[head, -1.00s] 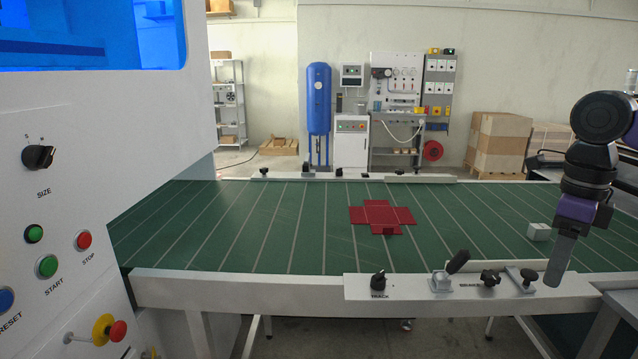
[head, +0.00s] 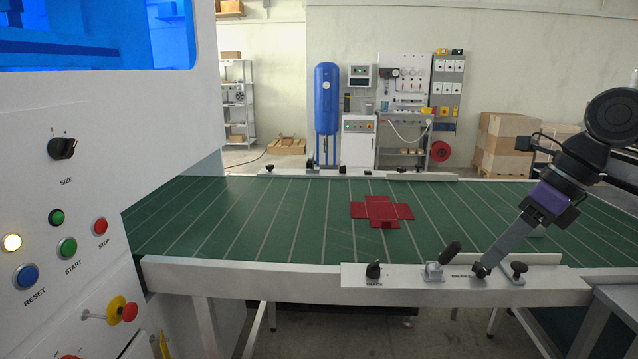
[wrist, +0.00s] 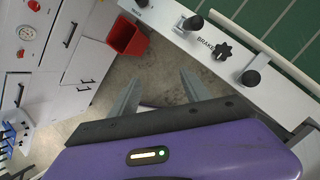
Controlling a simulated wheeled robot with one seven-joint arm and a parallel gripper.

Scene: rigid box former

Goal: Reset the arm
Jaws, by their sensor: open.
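My gripper (head: 482,270) is at the right in the head view, reaching down and left over the front rail of the green conveyor. In the head view its tip overlaps a black knob on the rail. In the wrist view my gripper (wrist: 160,85) shows two grey fingers spread apart with nothing between them. The fingers point toward the floor beside the rail, and the brake knob (wrist: 222,50) lies to their right. My purple wrist housing fills the bottom of that view.
The green conveyor (head: 270,220) carries a flat red box blank (head: 381,211). The white machine panel (head: 100,150) with a blue reset button (head: 26,277) stands at the left. A lever (head: 447,254) rises from the front rail. A red bin (wrist: 127,38) shows in the wrist view.

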